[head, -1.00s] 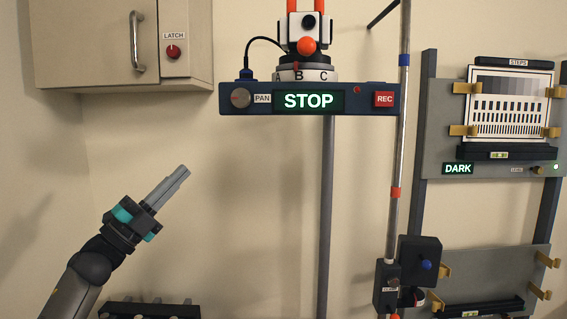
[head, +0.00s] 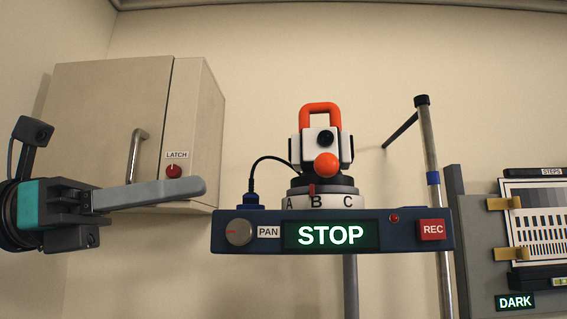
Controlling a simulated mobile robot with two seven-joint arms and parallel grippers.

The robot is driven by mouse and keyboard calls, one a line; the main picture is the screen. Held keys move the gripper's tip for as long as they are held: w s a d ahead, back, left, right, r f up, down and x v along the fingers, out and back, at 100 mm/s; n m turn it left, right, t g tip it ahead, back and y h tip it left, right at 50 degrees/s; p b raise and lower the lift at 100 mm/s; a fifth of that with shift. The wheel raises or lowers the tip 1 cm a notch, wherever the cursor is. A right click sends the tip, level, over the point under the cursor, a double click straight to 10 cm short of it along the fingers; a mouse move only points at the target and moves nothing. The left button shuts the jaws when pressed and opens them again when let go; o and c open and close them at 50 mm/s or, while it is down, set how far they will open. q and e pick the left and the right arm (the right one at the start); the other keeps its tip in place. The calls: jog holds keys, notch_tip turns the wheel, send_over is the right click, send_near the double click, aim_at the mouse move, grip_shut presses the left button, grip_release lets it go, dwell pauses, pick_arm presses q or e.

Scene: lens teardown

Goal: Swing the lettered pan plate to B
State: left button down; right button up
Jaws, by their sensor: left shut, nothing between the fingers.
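The lettered pan plate (head: 333,202) is a white ring marked A, B and C under the camera head, on top of the dark blue control box (head: 230,217). A small red pointer (head: 312,190) stands at the ring's upper edge, just left of the B. An orange ball knob (head: 327,164) sits on the front of the white camera head (head: 345,148). The grey PAN dial (head: 239,232) is at the box's left end, and the green display reads STOP (head: 331,235). My left gripper (head: 203,187) is shut and empty, pointing right, left of the plate and apart from it. My right gripper is out of view.
A wall cabinet (head: 100,105) with a handle and red LATCH knob (head: 174,171) is behind my left gripper. A black cable (head: 262,163) arcs left of the camera head. A metal pole (head: 437,200) and chart board (head: 478,235) stand right.

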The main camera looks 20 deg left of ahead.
aim_at(315, 168)
pick_arm(q)
jog(key=p+x, duration=0.4)
jog(key=x, duration=0.6)
jog(key=shift+w+d, duration=0.2)
jog(key=shift+d, duration=0.05)
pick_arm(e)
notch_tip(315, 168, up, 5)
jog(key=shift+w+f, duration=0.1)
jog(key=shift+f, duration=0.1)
pick_arm(q)
jog(key=shift+w+d+r, duration=0.15)
jog(key=shift+d, duration=0.95)
jog(key=shift+a, duration=0.4)
jog(key=shift+d, duration=0.1)
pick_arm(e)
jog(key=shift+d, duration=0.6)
